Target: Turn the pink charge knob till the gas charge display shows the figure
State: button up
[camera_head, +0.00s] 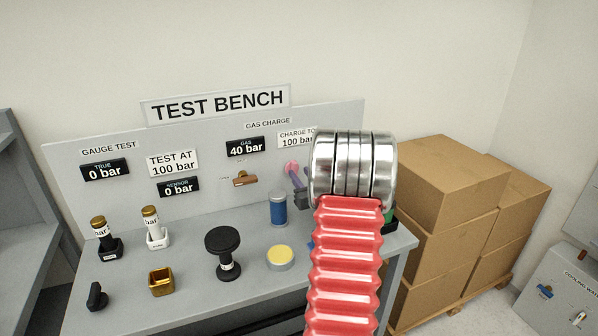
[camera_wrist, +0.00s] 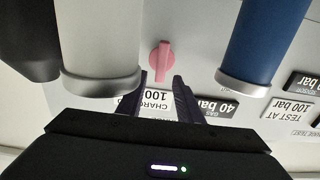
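The pink charge knob (camera_wrist: 161,58) is on the pale panel in the wrist view, its grip upright in the picture. My gripper (camera_wrist: 161,76) is open, with its dark fingertips either side of the knob's lower end; I cannot tell whether they touch it. In the head view the pink knob (camera_head: 290,168) is partly hidden by my gripper and arm. The gas charge display (camera_head: 246,147) reads 40 bar. The charge-to plate (camera_head: 297,139) reads 100 bar and is partly covered by my arm; it also shows upside down in the wrist view (camera_wrist: 155,98).
A blue cylinder (camera_head: 278,207) stands below the panel; it hangs close on the right in the wrist view (camera_wrist: 262,45). A grey cylinder (camera_wrist: 100,45) is close on the left. A brown valve handle (camera_head: 244,179) sits left of the knob. Boxes (camera_head: 445,185) stack at right.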

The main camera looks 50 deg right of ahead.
aim_at(296, 168)
jog(key=shift+x, duration=1.5)
jog(key=shift+c, duration=0.6)
grip_shut()
jog(key=shift+d, duration=0.1)
